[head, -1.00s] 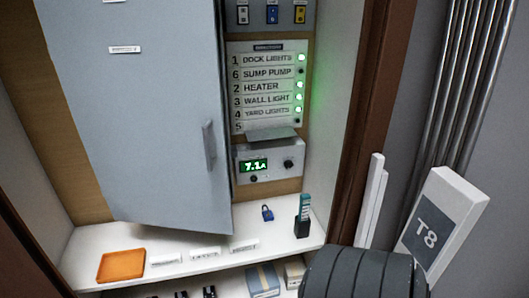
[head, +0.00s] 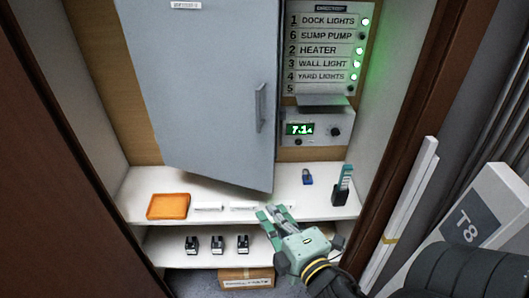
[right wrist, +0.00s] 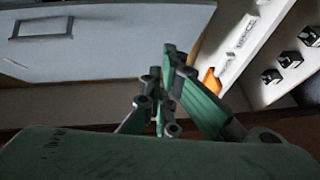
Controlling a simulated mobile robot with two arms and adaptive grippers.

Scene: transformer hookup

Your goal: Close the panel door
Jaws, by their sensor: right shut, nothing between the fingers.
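The grey panel door (head: 212,95) stands partly open in the head view, covering the left part of the cabinet's back. Its vertical handle (head: 260,108) is near its right edge. The door and handle also show at the upper left in the right wrist view (right wrist: 110,38), with the handle (right wrist: 42,28) at far left. My right gripper (head: 274,214) is shut and empty, in front of the shelf edge, below the door's lower right corner and apart from the handle. It also fills the middle of the right wrist view (right wrist: 165,85). My left gripper is not in view.
The shelf (head: 130,205) holds an orange tray (head: 168,206), white label strips, a blue padlock (head: 307,177) and a dark holder (head: 341,190). Several black blocks sit on the lower shelf. A directory board (head: 325,50) and meter (head: 318,127) are right of the door. A white T8 box (head: 470,225) stands right.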

